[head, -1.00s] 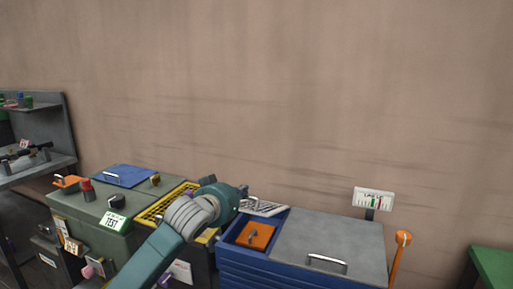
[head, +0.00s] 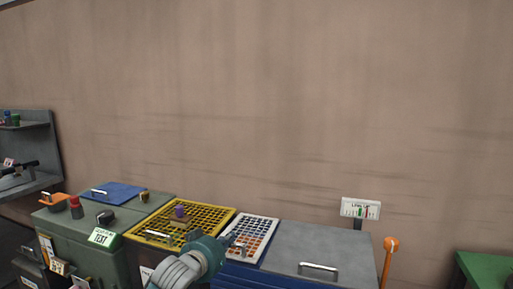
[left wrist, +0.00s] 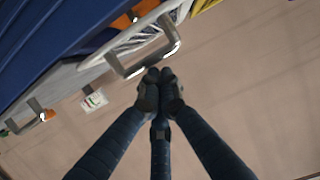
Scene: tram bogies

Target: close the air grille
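The air grille is a white slotted panel (head: 256,228) on the blue cabinet (head: 245,277), left of its grey lid. It lies flat or nearly flat over the compartment; I cannot tell if it is fully seated. Orange shows through its slots. In the left wrist view the grille (left wrist: 150,33) has a metal handle (left wrist: 128,70) close before my fingertips. My left gripper (left wrist: 160,74) has its fingers together with nothing seen between them; touch with the handle is unclear. In the head view my left gripper (head: 228,243) is at the grille's near left edge. My right gripper is not in view.
A yellow grid panel (head: 205,215) with a purple knob lies just left. A green test box (head: 75,225) stands further left. The grey lid (head: 325,245) with a handle is at the right, beside a gauge sign (head: 360,208) and an orange lever (head: 390,245).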

